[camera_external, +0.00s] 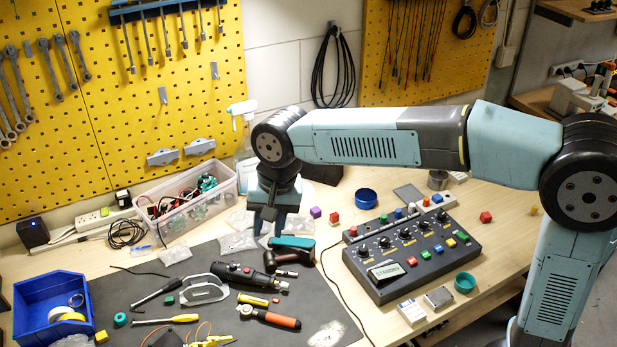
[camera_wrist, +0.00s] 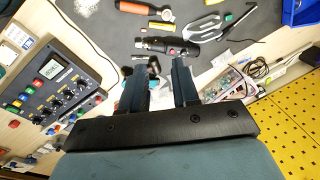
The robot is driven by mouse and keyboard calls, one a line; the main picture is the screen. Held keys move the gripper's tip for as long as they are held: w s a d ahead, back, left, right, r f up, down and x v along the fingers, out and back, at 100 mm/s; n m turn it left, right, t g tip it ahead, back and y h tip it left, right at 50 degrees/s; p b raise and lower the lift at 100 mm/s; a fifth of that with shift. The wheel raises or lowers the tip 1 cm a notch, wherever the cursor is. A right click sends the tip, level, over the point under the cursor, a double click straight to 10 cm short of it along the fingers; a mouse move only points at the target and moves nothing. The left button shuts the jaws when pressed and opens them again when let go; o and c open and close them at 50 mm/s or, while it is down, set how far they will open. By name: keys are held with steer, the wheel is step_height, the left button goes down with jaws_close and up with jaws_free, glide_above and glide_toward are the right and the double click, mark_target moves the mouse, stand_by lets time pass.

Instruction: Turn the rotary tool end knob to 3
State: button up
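A teal and black tool (camera_external: 292,243) lies close to my gripper. The control box (camera_external: 410,250) with knobs and buttons stands to the right. A blue bin (camera_external: 48,308) and a clear bin (camera_external: 187,200) stand to the left. Hand tools (camera_external: 270,318) lie at the front.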

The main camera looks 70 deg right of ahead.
mark_target(233, 265)
steer(key=w+d+f+m+g, duration=0.1)
steer(key=w+d+f+m, duration=0.25)
steer(key=w, duration=0.35)
steer(key=w+d+f+m+g, duration=0.1)
steer(key=w+d+f+m, duration=0.15)
steer(key=w+f, duration=0.3)
steer(key=f, duration=0.8)
steer(key=w+f, duration=0.1)
steer(key=f, duration=0.4)
steer(key=shift+f, duration=0.1)
jaws_close()
